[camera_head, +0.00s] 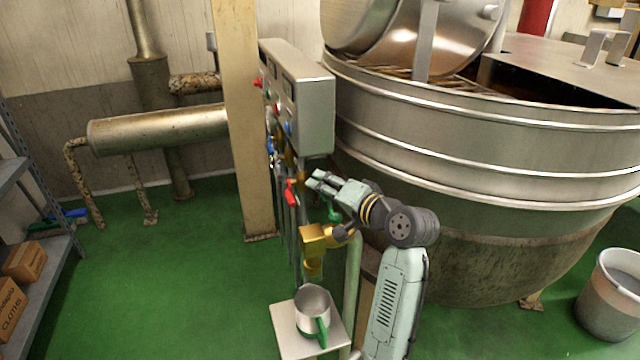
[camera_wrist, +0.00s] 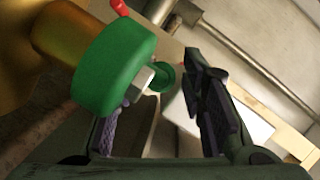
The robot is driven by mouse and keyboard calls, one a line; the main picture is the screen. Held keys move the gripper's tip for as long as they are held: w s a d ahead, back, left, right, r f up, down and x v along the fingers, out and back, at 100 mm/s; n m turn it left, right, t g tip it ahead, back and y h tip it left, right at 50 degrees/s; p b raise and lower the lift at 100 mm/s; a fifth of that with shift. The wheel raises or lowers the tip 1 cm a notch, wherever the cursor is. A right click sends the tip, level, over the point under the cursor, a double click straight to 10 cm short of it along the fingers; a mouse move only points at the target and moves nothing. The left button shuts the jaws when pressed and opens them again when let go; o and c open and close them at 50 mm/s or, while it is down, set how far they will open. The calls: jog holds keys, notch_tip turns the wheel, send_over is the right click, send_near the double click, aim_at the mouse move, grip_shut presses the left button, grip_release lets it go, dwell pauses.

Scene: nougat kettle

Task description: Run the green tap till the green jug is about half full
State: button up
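The green tap's round handle (camera_wrist: 112,66) fills the upper left of the wrist view, with a pale hex nut at its centre. It also shows in the head view (camera_head: 334,214), partly behind my arm. The brass tap body (camera_head: 313,238) stands beside it, above the jug. My gripper (camera_head: 318,180) is open and empty, its fingers pointing left above the tap. In the wrist view the fingers (camera_wrist: 160,120) are apart, and the left one is close to the green handle; I cannot tell if it touches. The grey jug (camera_head: 312,302) with a green handle stands upright below. No stream or water level is discernible.
The jug is on a small pale stand (camera_head: 286,325). A red tap handle (camera_head: 291,192) is left of my gripper. A control box (camera_head: 305,95) hangs above, and the big kettle (camera_head: 470,160) is on the right.

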jog(key=shift+x, duration=1.2)
jog(key=shift+c, duration=0.6)
grip_shut()
